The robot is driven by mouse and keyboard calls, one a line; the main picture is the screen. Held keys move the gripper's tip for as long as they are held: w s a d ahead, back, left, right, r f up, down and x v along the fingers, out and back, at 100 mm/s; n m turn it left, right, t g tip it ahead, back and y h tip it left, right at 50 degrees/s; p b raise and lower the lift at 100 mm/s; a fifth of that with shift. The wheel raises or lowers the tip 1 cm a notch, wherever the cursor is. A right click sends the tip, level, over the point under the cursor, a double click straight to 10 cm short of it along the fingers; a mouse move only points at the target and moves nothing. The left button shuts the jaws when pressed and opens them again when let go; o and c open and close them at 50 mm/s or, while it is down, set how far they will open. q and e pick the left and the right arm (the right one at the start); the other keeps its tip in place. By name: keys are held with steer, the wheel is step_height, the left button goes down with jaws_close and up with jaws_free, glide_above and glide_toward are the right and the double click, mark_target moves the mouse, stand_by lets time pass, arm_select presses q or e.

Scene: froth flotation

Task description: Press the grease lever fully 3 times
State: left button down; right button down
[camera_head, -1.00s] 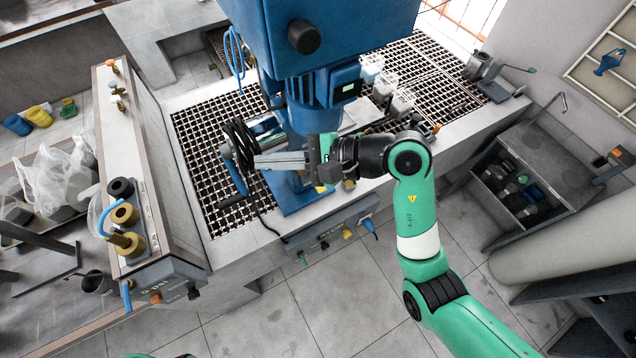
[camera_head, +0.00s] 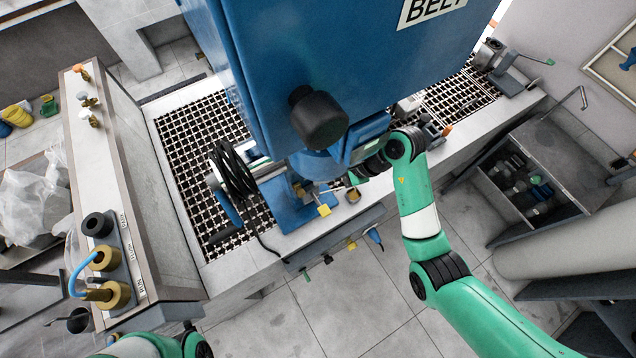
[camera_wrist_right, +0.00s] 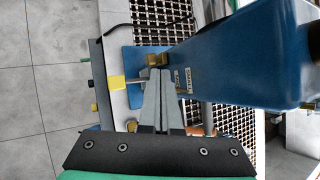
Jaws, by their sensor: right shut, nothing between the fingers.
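A thin metal rod with a flat yellow end (camera_head: 323,210) sticks out at the foot of the blue machine (camera_head: 300,60); it looks like the grease lever. In the right wrist view, the yellow end (camera_wrist_right: 117,83) lies left of my fingertips, with a brass block (camera_wrist_right: 156,59) close by the tips. My right gripper (camera_wrist_right: 160,72) is shut and empty, its fingers over the rod's inner part; I cannot tell whether they touch it.
The blue machine has a large black knob (camera_head: 320,118). A valve panel (camera_head: 115,200) stands at the left. The tiled floor (camera_head: 310,315) in front is clear.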

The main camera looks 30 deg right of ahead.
steer(key=shift+s, duration=0.1)
steer(key=shift+f, duration=0.1)
steer(key=b, duration=0.7)
glide_above(319, 203)
steer(key=s+d, duration=0.1)
step_height(319, 203, down, 8)
steer(key=shift+f, duration=0.25)
stand_by(1.5)
steer(key=shift+s+f, duration=0.15)
steer(key=shift+f, duration=0.25)
